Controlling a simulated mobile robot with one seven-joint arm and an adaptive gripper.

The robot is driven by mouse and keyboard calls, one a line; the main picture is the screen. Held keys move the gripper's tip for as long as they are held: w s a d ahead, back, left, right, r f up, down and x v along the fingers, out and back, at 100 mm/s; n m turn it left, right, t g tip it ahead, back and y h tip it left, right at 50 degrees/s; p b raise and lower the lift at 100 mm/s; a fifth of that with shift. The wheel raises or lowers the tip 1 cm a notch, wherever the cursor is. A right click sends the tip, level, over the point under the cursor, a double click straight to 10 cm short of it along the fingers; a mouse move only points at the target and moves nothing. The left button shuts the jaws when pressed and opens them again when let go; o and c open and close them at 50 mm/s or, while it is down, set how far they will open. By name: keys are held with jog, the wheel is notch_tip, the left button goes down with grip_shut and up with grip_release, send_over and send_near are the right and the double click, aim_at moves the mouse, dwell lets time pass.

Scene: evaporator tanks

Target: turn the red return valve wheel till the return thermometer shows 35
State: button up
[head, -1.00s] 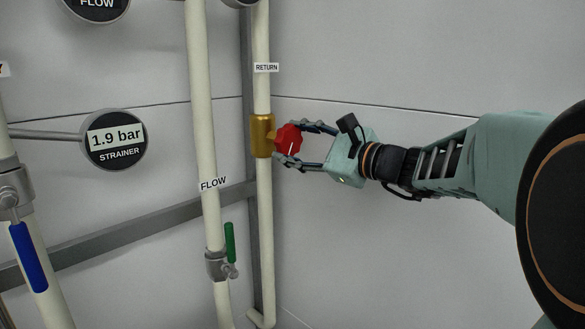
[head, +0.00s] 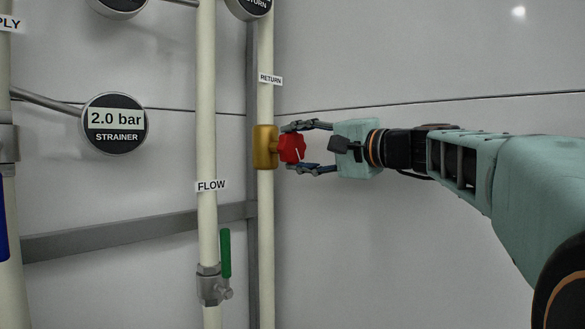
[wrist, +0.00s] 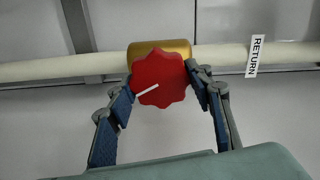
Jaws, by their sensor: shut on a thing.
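The red return valve wheel (head: 292,149) sits on a brass valve body (head: 264,147) on the cream return pipe. My gripper (head: 306,148) has one finger above and one below the wheel, shut on its rim. In the wrist view the wheel (wrist: 159,79) lies between the blue finger pads, and its white pointer mark slants down to the left. The return thermometer (head: 249,5) shows only its lower edge at the top of the head view; its reading is out of frame.
The flow pipe (head: 206,110) runs left of the return pipe, with a green lever valve (head: 226,254) low on it. The strainer gauge (head: 115,124) reads 2.0 bar. A grey rail (head: 130,232) crosses behind. The wall right of the wheel is bare.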

jog(key=shift+n+b, duration=1.05)
jog(key=shift+n, duration=0.05)
jog(key=o, duration=1.2)
jog(key=shift+c, duration=0.2)
jog(key=v, duration=0.7)
jog(key=shift+s+d, duration=0.2)
jog(key=shift+d, duration=0.05)
jog(key=shift+r, duration=0.1)
